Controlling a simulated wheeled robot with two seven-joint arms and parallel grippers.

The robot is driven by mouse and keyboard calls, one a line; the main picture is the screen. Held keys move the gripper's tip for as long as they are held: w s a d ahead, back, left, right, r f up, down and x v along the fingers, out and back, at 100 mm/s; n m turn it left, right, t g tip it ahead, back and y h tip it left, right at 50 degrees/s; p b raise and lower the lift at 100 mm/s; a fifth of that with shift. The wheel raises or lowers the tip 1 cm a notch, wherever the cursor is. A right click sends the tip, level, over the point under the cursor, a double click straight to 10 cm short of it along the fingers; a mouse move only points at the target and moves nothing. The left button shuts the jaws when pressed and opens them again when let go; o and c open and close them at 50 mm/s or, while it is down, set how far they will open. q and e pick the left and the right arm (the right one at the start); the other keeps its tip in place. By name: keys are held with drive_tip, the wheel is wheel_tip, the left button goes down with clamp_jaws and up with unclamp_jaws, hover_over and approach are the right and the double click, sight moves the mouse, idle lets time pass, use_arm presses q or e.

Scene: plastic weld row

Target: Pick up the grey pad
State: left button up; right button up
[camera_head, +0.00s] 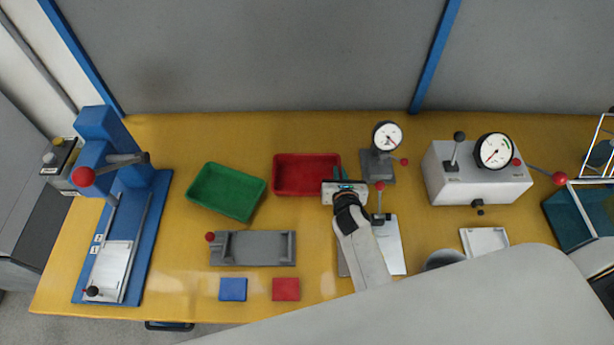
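I cannot make out a separate grey pad for certain. A blue pad (233,289) and a red pad (286,289) lie flat side by side near the table's front edge. My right gripper (345,186) is over the table, beside the right end of the red tray (306,175). It is seen from above, and its fingertips are too small and hidden to tell open from shut or whether it holds anything. My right forearm covers part of the table below it. My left gripper is not in view.
A grey fixture with a red knob (253,248) lies behind the pads. A green tray (227,191) stands behind it. A blue press (120,220) is at the left. A dial gauge stand (379,168), a light plate (390,245) and a gauge box (476,185) are at the right.

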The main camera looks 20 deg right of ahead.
clamp_jaws()
drive_tip(key=shift+r, duration=0.1)
